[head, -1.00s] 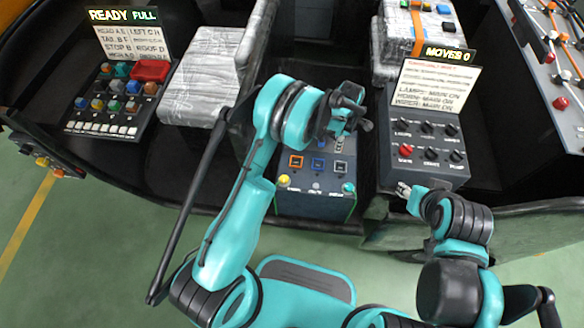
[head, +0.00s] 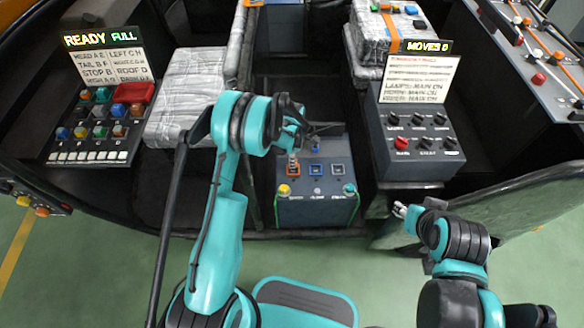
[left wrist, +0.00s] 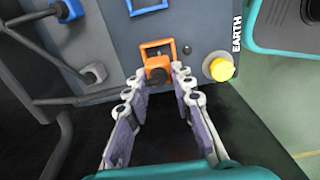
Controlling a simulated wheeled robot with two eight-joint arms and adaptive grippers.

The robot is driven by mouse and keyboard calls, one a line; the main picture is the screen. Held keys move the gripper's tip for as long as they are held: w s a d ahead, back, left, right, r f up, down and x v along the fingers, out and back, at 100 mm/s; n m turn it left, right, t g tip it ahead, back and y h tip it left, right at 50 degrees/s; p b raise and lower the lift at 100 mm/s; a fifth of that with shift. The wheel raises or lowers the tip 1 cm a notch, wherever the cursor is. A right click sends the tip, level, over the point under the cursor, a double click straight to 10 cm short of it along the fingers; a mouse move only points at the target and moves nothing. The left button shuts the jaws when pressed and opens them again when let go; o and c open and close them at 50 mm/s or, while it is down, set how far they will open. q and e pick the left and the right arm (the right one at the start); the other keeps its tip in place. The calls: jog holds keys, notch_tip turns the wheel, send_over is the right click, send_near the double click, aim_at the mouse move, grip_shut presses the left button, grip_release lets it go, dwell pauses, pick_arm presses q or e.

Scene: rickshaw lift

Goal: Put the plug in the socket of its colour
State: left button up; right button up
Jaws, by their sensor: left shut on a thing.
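The blue-grey socket box (head: 318,211) stands in the middle of the head view. Its front row has an orange-framed socket (head: 293,169), a blue-framed one (head: 316,170) and a pale-framed one (head: 338,170). My left gripper (head: 293,150) is at the orange socket, shut on an orange plug (left wrist: 157,75). In the left wrist view the plug lies between the fingertips, against the orange frame (left wrist: 142,80); I cannot tell how deep it sits. My right gripper (head: 401,210) hangs right of the box, apart from it; its finger opening is too small to judge.
A yellow knob (head: 284,189) sits close beside the orange socket. Two other plugs on cables, one grey-faced (left wrist: 95,72) and one blue (left wrist: 68,10), are to the left in the wrist view. A switch panel (head: 420,135) stands to the right and a button panel (head: 98,130) to the left.

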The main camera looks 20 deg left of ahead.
pick_arm(q)
notch_tip(320, 180, down, 4)
jog(key=shift+f+b, duration=0.1)
jog(key=shift+b, duration=1)
jog(key=shift+f, duration=0.15)
jog(key=o, duration=1)
jog(key=shift+s, duration=0.1)
jog(key=shift+f, duration=0.1)
